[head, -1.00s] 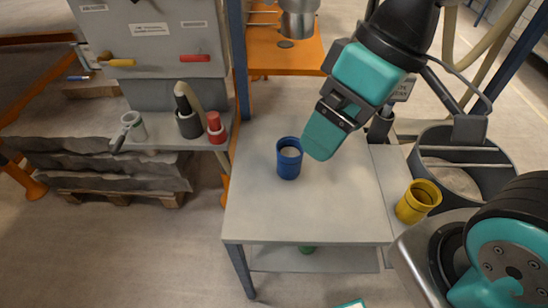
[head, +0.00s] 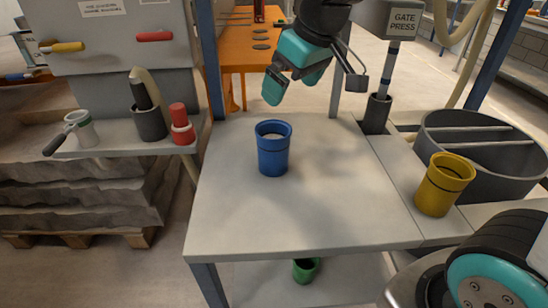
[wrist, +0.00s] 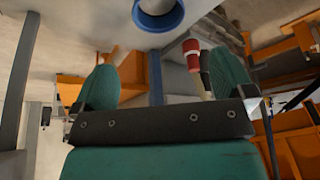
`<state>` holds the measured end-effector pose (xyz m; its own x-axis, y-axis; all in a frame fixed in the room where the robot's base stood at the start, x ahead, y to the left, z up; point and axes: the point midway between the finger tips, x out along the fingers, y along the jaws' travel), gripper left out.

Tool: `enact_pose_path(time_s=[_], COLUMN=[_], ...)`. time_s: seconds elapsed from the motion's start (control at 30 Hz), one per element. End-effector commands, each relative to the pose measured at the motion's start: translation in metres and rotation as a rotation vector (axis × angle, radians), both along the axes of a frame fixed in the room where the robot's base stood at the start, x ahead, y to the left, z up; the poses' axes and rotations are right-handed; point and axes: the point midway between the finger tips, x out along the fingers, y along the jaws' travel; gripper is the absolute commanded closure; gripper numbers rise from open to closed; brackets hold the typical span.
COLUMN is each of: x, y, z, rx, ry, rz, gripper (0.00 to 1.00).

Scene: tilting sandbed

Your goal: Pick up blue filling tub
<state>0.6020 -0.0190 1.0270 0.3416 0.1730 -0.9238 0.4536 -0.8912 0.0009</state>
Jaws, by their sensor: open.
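The blue filling tub (head: 272,152) stands upright on the grey table (head: 330,225), left of its middle, with pale material inside. My gripper (head: 288,88) is in the air above the table's far side, beyond the tub and slightly to its right. It is open and empty, apart from the tub. In the wrist view the tub (wrist: 158,22) shows at the top edge, partly cut off, above and between the two teal fingers (wrist: 160,80).
A yellow tub (head: 443,186) stands at the right beside a large grey bin (head: 450,158). A green tub (head: 305,270) is on the lower shelf. A gate press (head: 404,22) post rises at the back right. The table's front is clear.

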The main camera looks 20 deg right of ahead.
Motion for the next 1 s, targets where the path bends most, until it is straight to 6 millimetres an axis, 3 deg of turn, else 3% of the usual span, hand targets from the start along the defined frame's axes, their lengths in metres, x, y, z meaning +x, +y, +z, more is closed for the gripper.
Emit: enact_pose_path(time_s=[0.1, 0.3, 0.57, 0.8, 1.0], x=[0.009, 0.022, 0.028, 0.041, 0.044], y=[0.006, 0.012, 0.015, 0.019, 0.020], z=[-0.029, -0.062, -0.081, -0.114, -0.120], rx=[-0.001, 0.000, 0.000, 0.000, 0.000], ry=[0.006, 0.003, 0.003, 0.003, 0.000], rz=[0.003, 0.002, 0.002, 0.002, 0.001], gripper=[0.00, 0.00, 0.00, 0.00, 0.00])
